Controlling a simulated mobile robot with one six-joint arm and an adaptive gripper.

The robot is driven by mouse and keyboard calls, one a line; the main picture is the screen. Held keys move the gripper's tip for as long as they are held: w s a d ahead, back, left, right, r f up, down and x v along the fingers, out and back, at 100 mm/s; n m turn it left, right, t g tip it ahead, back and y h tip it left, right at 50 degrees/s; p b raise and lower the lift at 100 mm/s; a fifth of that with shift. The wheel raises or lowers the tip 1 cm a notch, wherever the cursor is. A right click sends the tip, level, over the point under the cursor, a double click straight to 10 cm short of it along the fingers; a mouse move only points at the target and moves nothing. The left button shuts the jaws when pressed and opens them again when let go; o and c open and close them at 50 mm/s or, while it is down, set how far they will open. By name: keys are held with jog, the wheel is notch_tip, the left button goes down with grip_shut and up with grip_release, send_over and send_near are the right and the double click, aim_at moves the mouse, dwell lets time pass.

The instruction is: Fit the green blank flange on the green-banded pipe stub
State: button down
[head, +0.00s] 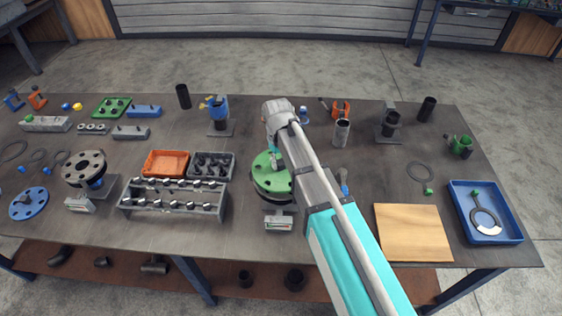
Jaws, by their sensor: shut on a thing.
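The green blank flange (262,181) is a bright green disc near the middle of the table, partly hidden by my arm. My gripper (274,157) is over the disc's upper middle and shut on it; the fingertips are small and partly covered by the arm. Directly below the disc shows the dark rim of a round flange (272,197), which appears to be the top of the pipe stub. Its green band is not visible. The disc lies over this rim, but I cannot tell whether they touch or whether the bolt holes line up.
Left of the disc are a grey rack of bolts (172,203), an orange tray (166,163) and a dark bolt tray (212,165). A small gauge block (278,221) stands just in front. A wooden board (412,233) and a blue tray (487,234) lie right.

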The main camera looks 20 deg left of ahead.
jog(key=shift+d, duration=0.1)
dwell(0.6)
jog(key=shift+f+b, duration=0.55)
jog(key=shift+b, duration=0.1)
jog(key=shift+f+b, duration=0.45)
dwell(0.5)
dwell(0.4)
jog(key=shift+c, duration=1)
grip_release()
jog(key=shift+r, duration=0.2)
